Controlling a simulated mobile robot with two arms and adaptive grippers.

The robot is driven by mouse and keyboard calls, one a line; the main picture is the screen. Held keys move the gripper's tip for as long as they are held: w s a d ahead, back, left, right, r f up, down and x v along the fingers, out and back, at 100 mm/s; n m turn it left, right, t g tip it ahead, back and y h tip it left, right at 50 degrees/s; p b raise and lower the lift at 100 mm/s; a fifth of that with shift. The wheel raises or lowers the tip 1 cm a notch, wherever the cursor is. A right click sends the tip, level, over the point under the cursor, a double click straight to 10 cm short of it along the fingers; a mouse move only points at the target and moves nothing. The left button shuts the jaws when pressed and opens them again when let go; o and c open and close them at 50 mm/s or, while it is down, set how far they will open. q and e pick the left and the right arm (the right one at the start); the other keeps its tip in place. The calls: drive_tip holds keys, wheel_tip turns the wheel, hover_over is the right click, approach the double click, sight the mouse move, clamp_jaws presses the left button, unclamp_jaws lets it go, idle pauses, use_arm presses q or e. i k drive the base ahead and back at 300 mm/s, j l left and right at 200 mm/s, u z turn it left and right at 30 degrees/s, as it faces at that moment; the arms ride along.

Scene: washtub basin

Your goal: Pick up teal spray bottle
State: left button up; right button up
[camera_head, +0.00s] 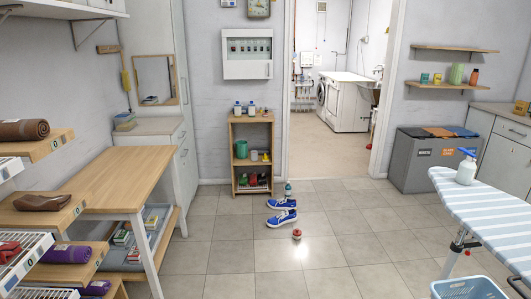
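A small teal bottle (288,189) stands upright on the tiled floor in the head view, just behind the blue shoes. It is too small to tell for sure whether it has a spray head. A white spray bottle with a blue trigger head (466,170) stands upright on the striped ironing board (486,206) at the right. Neither of my grippers shows in this view.
Two blue shoes (283,211) and a small reddish object (297,234) lie on the floor. A wooden shelf unit (254,128) stands by the wall. A table (135,172) is left, a grey bin (425,160) right, a blue basket (468,289) at bottom right. The middle floor is mostly clear.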

sight(288, 188)
drive_tip(key=i, duration=1.85)
drive_tip(key=i+z, duration=0.1)
drive_tip(key=i, duration=0.35)
drive_tip(key=i+j+z, duration=0.1)
drive_tip(key=i, duration=0.4)
drive_tip(key=i+j+z, duration=0.15)
drive_tip(key=i, duration=0.3)
drive_tip(key=i+j+z, duration=0.1)
drive_tip(key=i, duration=0.35)
drive_tip(key=i+j, duration=0.65)
drive_tip(key=j, duration=0.15)
